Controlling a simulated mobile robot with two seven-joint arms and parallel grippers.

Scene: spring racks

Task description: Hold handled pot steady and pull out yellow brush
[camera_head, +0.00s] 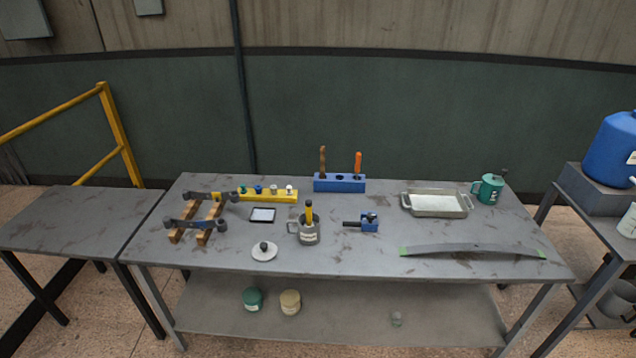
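The handled pot (309,234) is a small grey metal mug with a pale label, standing upright near the middle of the table. Its handle points to the left. The yellow brush (309,212) stands upright in the pot, with its yellow handle sticking out of the top. The lower part of the brush is hidden inside the pot. Neither of my grippers shows in the head view.
A grey round lid (264,251) lies left of the pot. A small blue clamp (369,223) is to the right. Behind are a blue block (340,184) and a yellow rack (267,196). A metal tray (436,213), teal jug (490,189) and curved strip (472,249) lie right.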

